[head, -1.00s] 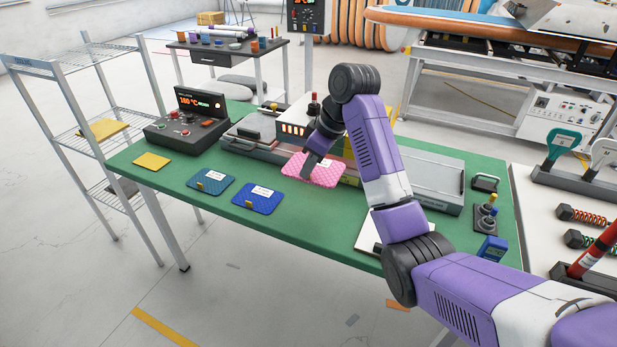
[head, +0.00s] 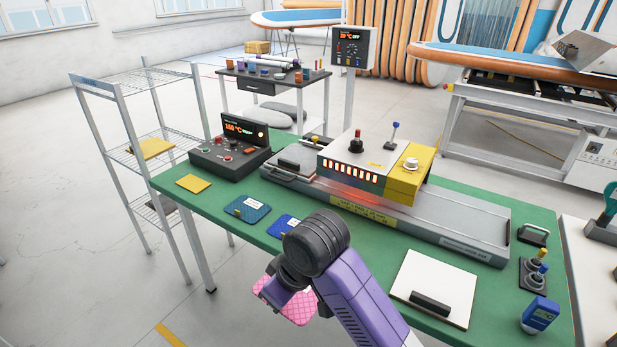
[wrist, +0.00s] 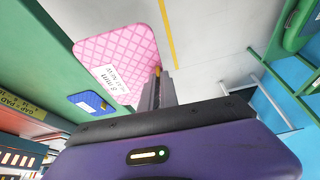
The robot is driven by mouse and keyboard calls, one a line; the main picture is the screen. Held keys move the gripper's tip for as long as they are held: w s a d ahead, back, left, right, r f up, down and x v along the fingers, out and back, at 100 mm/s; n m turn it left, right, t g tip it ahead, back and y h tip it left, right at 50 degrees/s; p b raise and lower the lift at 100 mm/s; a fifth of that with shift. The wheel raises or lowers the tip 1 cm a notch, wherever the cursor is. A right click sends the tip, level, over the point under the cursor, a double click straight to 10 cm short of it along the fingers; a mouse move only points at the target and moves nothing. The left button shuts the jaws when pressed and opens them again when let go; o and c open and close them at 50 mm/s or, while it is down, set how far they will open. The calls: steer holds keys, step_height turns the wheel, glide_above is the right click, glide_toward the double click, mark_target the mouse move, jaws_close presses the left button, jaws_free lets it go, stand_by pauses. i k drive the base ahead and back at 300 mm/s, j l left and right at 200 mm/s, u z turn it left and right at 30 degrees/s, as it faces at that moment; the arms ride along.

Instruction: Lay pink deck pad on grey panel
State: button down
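The pink deck pad (head: 298,310), quilted and with a white label, is held in my gripper (head: 268,287). In the head view the pad shows near the table's front edge, partly hidden behind my wrist. In the wrist view my gripper (wrist: 157,82) is shut on the yellow tab at one edge of the pink deck pad (wrist: 118,50), which extends out from the fingertips. A grey plate with a dark handle (head: 293,162), perhaps the grey panel, lies at the left end of the long machine bed. My gripper is well in front of it.
The heater machine (head: 350,160) with glowing slots stands over the long grey bed (head: 450,228). Blue pads (head: 247,209) and a yellow pad (head: 193,183) lie on the green table. A white board (head: 432,288) is at front right. A control box (head: 230,148) stands at back left.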

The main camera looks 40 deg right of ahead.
mark_target(302, 157)
steer(key=i+j+z, duration=0.4)
steer(key=i+j, duration=0.15)
steer(key=i+j+z, duration=0.4)
steer(key=j, duration=0.3)
steer(key=i+l, duration=0.05)
